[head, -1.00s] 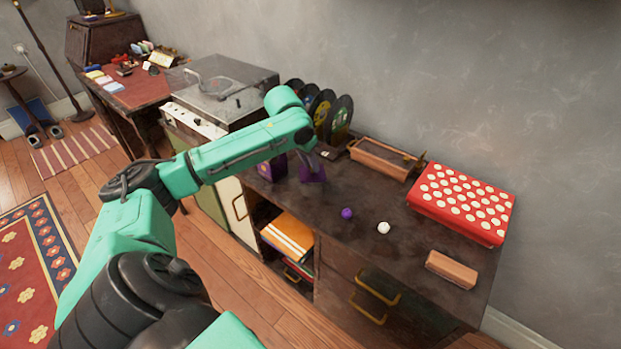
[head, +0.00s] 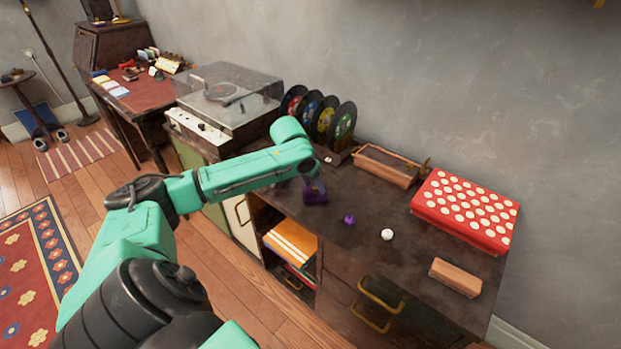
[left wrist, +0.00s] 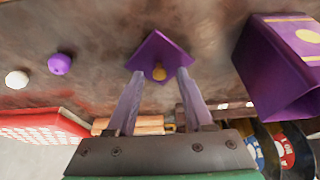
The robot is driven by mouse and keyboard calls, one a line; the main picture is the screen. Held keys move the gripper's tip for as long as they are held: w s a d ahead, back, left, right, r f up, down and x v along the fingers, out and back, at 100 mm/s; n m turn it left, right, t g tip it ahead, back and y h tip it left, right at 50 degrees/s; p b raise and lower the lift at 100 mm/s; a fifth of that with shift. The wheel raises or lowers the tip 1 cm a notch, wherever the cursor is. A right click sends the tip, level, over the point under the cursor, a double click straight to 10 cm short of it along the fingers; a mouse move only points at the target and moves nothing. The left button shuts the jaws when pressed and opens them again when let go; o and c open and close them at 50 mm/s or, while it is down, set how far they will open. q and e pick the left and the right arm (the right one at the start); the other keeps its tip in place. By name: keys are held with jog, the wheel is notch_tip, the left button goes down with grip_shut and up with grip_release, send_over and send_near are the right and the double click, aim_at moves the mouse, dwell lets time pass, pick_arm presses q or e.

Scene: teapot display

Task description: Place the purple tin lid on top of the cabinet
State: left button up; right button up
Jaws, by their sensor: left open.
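The purple tin lid (head: 316,196) rests on the dark cabinet top (head: 345,262). In the left wrist view the lid (left wrist: 157,48) is a purple square with a gold knob (left wrist: 159,73). My left gripper (head: 312,182) is over the lid. In the left wrist view its fingers (left wrist: 160,75) are apart, one on each side of the knob, with the tips close to the lid; whether they touch it I cannot tell. The purple tin (left wrist: 275,62) stands close by at the right of that view; my arm hides most of it in the head view. My right gripper is out of view.
A purple ball (head: 349,220) and white ball (head: 387,235) lie near the lid. Behind are records (head: 342,125) and a wooden tray (head: 388,168). A red dotted box (head: 465,210) and brown block (head: 455,277) are right. The turntable (head: 228,98) is left.

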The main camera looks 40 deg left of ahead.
pick_arm(q)
jog(key=v, duration=1.1)
jog(key=shift+r, duration=0.35)
jog(key=shift+s, duration=0.1)
